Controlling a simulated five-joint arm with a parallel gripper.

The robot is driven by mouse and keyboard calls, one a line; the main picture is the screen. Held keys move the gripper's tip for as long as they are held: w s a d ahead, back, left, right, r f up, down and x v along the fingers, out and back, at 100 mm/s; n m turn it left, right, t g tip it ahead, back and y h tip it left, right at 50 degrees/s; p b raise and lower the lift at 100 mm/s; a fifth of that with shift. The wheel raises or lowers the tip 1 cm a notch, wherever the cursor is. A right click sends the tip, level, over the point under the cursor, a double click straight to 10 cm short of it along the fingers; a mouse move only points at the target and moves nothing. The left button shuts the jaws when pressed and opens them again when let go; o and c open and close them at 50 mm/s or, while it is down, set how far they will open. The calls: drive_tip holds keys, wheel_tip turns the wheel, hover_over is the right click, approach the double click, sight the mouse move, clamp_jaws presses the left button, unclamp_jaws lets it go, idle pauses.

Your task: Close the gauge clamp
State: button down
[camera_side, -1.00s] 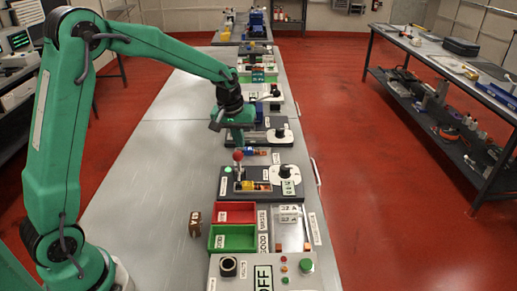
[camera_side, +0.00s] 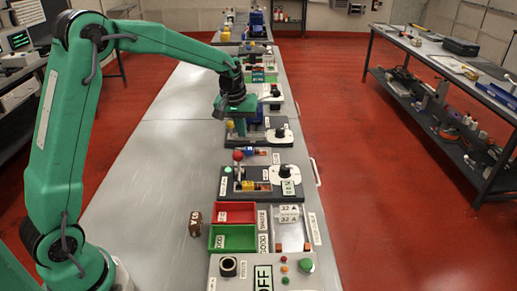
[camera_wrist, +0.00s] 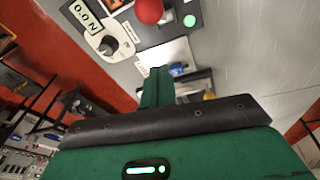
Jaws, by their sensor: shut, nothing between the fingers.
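A red-ball lever (camera_side: 238,156) stands upright on a dark station plate in the side view. It appears to be the gauge clamp's handle. A yellow part (camera_side: 248,186) lies at its foot. A white gauge with a dark knob (camera_side: 285,171) sits to its right. In the wrist view the red ball (camera_wrist: 149,10) is at the top edge, with the gauge display (camera_wrist: 86,15) to its left and a lit green lamp (camera_wrist: 190,20) to its right. My gripper (camera_side: 240,133) is shut and empty, beyond the ball and apart from it. Its fingers (camera_wrist: 157,84) show in the wrist view.
A red bin (camera_side: 234,205) and a green bin (camera_side: 212,238) stand nearer, with a brown block (camera_side: 195,224) to their left. A control box (camera_side: 228,283) is at the front. More stations line the bench behind my gripper. The left of the bench is clear.

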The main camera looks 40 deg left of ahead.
drive_tip(key=s+d+r, duration=0.5)
drive_tip(key=r, duration=0.1)
drive_tip(key=shift+s, duration=0.4)
drive_tip(key=shift+r, duration=0.15)
drive_tip(key=s+r+m+t, duration=0.1)
drive_tip(key=s+m, duration=0.2)
drive_tip(key=s, duration=0.8)
drive_tip(key=s+d+r+m+t, duration=0.1)
drive_tip(key=s+r+m+t, duration=0.1)
drive_tip(key=s, duration=1)
drive_tip(key=shift+s+d+m, duration=0.2)
drive_tip(key=shift+d+m, duration=0.05)
drive_tip(key=shift+m, duration=0.65)
